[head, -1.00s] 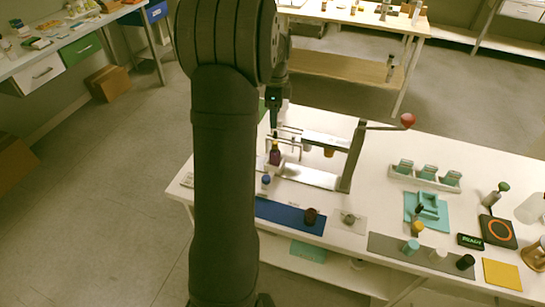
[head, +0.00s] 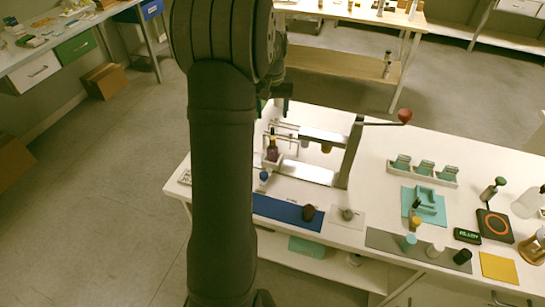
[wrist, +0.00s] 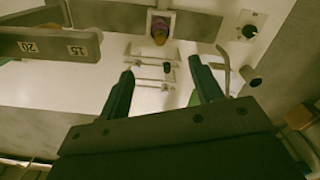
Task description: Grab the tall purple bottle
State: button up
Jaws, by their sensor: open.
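The tall purple bottle (head: 272,148) stands upright in a small pale holder at the left end of the metal press stand, with a dark neck on top. In the wrist view a purple and orange round top (wrist: 160,29) in a square holder, probably this bottle seen from above, lies beyond the fingertips. My gripper (wrist: 161,69) is open and empty, its two dark fingers apart with only rack bars and bench between them. It is not touching the bottle. In the head view my arm hides most of the gripper.
The press stand has a lever with a red knob (head: 404,116). Thin metal rack bars (wrist: 152,65) lie below the fingers. A blue mat (head: 285,212) with a dark brown cap is in front.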

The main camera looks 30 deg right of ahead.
aim_at(272, 149)
notch_tip(272, 149, down, 17)
jog(key=shift+f, duration=0.2)
jog(key=c, duration=1.1)
